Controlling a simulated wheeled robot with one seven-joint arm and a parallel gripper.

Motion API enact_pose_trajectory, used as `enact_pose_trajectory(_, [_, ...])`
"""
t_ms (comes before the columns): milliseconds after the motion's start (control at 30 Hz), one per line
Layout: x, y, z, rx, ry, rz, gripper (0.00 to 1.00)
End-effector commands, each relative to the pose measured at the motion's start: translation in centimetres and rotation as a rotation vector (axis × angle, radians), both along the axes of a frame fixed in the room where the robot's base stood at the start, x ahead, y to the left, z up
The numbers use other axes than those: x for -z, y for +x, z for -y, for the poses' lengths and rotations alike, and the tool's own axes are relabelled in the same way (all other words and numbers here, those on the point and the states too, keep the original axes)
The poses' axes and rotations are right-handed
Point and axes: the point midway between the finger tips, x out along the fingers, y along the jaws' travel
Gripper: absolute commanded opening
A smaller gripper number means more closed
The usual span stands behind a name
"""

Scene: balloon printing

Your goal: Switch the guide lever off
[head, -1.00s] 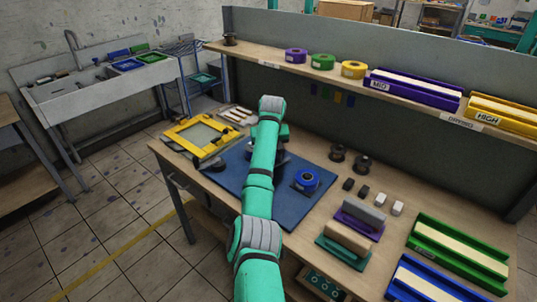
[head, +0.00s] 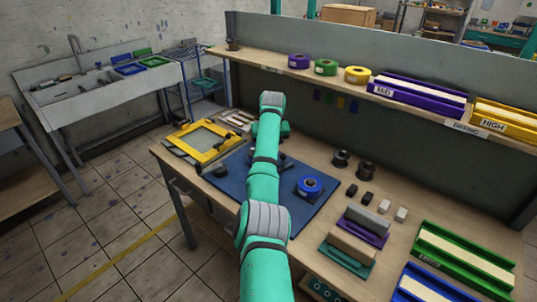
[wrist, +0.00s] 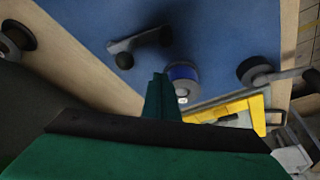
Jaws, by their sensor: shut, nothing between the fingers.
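In the wrist view, a grey lever with black round ends (wrist: 124,61) lies over the blue mat (wrist: 220,25). A second grey arm with a black round knob (wrist: 252,72) is at the right, near the yellow frame (wrist: 262,112). I cannot tell which is the guide lever. My gripper (wrist: 160,82) is shut and empty, its teal fingertips near a grey cylinder with a blue band (wrist: 183,74); contact is unclear. In the head view my arm hides the gripper. A black knob (head: 220,171) shows left of my arm on the mat (head: 235,190).
In the head view, a yellow frame (head: 203,141) lies at the bench's left end. A blue roll (head: 309,185) is on the mat's right. Squeegee blocks (head: 348,247) and long trays (head: 465,255) fill the right side. A shelf (head: 270,60) runs along the back.

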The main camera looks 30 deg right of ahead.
Motion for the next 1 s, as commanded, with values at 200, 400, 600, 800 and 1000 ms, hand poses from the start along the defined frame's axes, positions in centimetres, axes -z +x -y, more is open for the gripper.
enact_pose_trajectory(200, [-2.6,-0.9,-0.2,0.001,-0.001,0.002,0.0])
enact_pose_trajectory(400, [-5.7,-1.8,-0.6,0.001,-0.003,0.002,0.0])
enact_pose_trajectory(600, [-7.4,-2.5,-0.8,0.0,0.0,0.0,0.0])
enact_pose_trajectory(800, [-7.7,-2.6,-0.9,-0.001,0.0,0.0,0.0])
enact_pose_trajectory(1000, [-7.7,-2.6,-0.9,-0.001,0.0,0.0,0.0])
